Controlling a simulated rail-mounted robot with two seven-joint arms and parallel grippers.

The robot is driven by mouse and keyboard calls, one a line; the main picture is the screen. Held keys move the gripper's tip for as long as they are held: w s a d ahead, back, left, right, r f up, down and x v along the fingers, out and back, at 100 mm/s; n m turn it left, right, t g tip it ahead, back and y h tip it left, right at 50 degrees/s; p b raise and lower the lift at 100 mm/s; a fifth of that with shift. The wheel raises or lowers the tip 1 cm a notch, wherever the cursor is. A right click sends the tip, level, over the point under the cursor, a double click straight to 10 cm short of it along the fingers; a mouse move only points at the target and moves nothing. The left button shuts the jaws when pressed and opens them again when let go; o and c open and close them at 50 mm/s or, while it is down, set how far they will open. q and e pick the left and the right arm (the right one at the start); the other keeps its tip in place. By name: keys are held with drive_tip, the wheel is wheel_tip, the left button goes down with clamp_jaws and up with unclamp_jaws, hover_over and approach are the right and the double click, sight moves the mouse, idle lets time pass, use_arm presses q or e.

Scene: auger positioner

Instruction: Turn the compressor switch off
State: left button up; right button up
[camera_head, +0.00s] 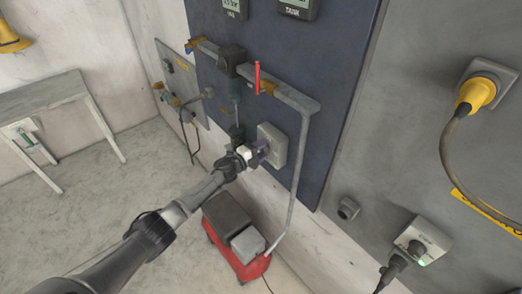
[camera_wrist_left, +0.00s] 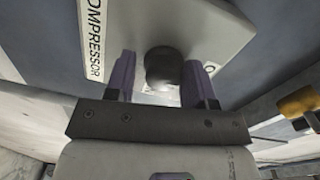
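The compressor switch is a pale grey box (camera_head: 275,143) on the dark blue wall panel. In the left wrist view the box (camera_wrist_left: 208,28) carries a "COMPRESSOR" label and a dark round knob (camera_wrist_left: 163,66). My left gripper (camera_head: 261,151) is at the box, in front of its face. Its two purple fingers stand on either side of the knob, open, with a visible gap on each side. I cannot tell whether the fingertips touch the box. The knob is hidden behind the gripper in the head view. My right gripper is not in view.
A red compressor (camera_head: 236,243) stands on the floor below the panel. A grey pipe (camera_head: 301,150) runs down just right of the switch box. A red lever (camera_head: 257,78) and valves sit above. Another grey switch box (camera_head: 422,239) with a plug is at lower right.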

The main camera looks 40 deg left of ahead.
use_arm(q)
drive_tip(key=shift+o, duration=0.9)
drive_tip(key=shift+r, duration=0.15)
drive_tip(key=shift+s, duration=0.1)
drive_tip(key=shift+s+a, duration=0.1)
drive_tip(key=shift+s, duration=0.2)
drive_tip(key=v, duration=1.3)
